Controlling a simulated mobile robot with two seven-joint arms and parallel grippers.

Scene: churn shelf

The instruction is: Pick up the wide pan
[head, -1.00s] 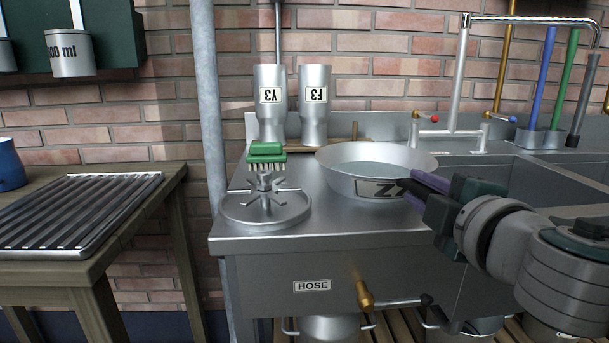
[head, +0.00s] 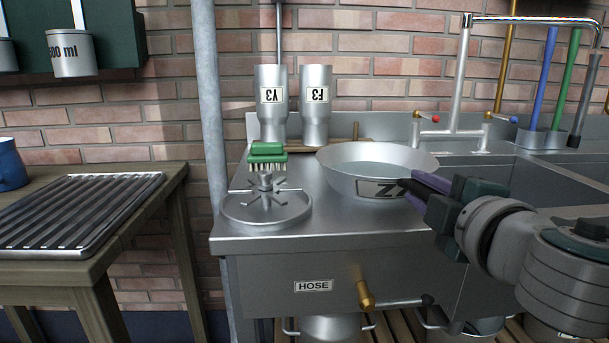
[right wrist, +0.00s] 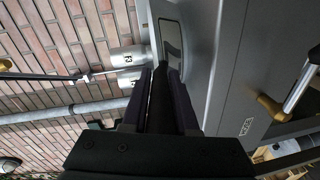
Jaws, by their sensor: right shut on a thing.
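The wide pan (head: 375,160) is a shallow silver metal pan with flared sides and a label on its front. It stands upright on the steel counter (head: 335,222) in the head view. My left gripper is not in view.
A round metal stand (head: 265,208) with a green brush (head: 267,153) is left of the pan. Two inverted steel containers, Y3 (head: 271,103) and F3 (head: 315,105), stand behind. A tap (head: 459,85) and sink lie right. A ridged tray (head: 75,215) rests on the left table.

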